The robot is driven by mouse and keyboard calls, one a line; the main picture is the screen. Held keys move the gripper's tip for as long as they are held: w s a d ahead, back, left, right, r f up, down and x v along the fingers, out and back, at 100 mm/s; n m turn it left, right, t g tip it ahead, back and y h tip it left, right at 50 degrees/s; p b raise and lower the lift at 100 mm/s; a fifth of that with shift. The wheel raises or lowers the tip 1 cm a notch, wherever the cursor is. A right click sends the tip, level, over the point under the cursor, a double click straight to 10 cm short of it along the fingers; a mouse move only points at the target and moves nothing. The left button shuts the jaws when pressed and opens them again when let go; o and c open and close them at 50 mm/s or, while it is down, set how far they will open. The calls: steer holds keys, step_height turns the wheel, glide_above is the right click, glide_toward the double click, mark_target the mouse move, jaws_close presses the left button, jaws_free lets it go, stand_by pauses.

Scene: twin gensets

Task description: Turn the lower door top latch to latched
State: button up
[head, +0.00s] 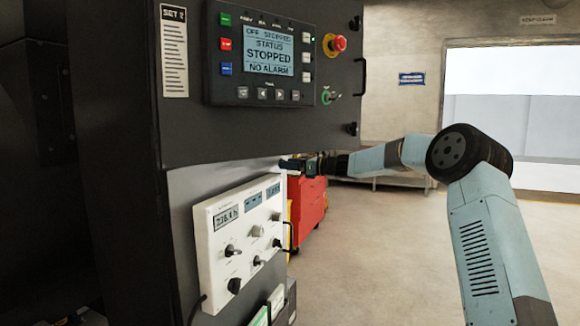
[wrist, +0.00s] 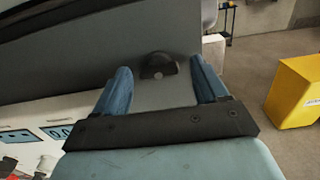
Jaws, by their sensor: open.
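A dark, rounded latch (wrist: 158,66) with a small pale spot sits on a grey panel (wrist: 180,35) in the wrist view. My gripper (wrist: 161,72) is open, with one blue finger on each side of the latch. The fingers look apart from it, with nothing held. In the head view my gripper (head: 298,165) is just below the bottom edge of the upper door (head: 270,130), above the white instrument box (head: 205,255). The latch cannot be made out in the head view, and its exact turn is hard to tell.
The upper door carries a control panel (head: 225,93) with a red emergency button (head: 340,43) and black latches (head: 355,22) along its right side. A red cabinet (head: 308,210) stands behind my gripper. A yellow box (wrist: 296,92) is at right in the wrist view. Floor at right is clear.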

steer(key=v, duration=1.3)
steer(key=shift+d, duration=0.25)
steer(key=shift+f, duration=0.1)
